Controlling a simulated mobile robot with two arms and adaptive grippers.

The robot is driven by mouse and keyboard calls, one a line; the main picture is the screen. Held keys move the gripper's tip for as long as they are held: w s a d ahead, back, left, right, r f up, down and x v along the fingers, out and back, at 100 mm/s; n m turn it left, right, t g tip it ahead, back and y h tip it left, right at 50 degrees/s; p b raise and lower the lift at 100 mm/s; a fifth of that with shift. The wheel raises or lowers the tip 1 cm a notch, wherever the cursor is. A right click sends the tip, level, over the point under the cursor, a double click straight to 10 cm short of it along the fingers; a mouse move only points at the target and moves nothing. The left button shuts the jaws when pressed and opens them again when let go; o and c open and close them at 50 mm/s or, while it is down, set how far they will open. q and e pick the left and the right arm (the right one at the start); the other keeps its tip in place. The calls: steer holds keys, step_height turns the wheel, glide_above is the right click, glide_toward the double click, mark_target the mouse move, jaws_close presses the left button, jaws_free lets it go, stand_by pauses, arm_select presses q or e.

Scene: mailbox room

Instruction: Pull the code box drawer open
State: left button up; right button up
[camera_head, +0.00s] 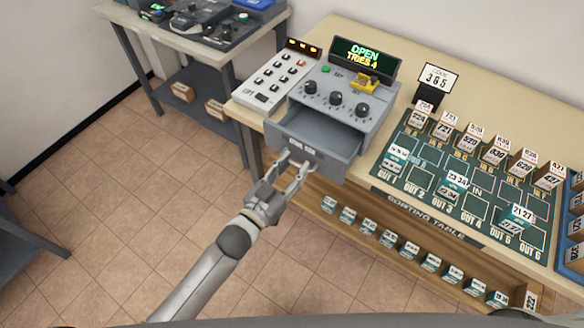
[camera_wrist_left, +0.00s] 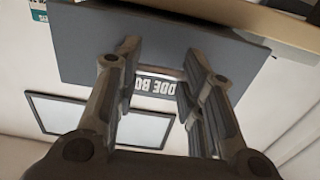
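The code box (camera_head: 345,95) is a grey console on the table with knobs and a lit display reading "OPEN TRIES 4". Its drawer (camera_head: 322,127) is pulled out at the front, and the visible inside looks empty. My left gripper (camera_head: 294,163) is at the drawer front, its two fingers apart. In the left wrist view, the fingers (camera_wrist_left: 160,75) stand on either side of a pale bar and the upside-down label (camera_wrist_left: 157,86) on the drawer front (camera_wrist_left: 85,50). The fingertips' contact with the handle is not clear. My right gripper is not in view.
A white keypad unit (camera_head: 273,82) stands left of the code box. The green sorting board (camera_head: 400,182) with several small boxes lies to the right. A shelf of small boxes (camera_head: 408,250) runs below the table edge. Tiled floor (camera_head: 130,200) is clear at left.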

arm_select(q)
steer(key=o, duration=1)
steer(key=shift+s+f, duration=0.1)
steer(key=shift+f, duration=0.05)
steer(key=shift+c, duration=0.2)
steer(key=shift+a, duration=0.15)
steer(key=v, duration=1.1)
steer(key=shift+s+a, duration=0.25)
steer(key=shift+a, duration=0.05)
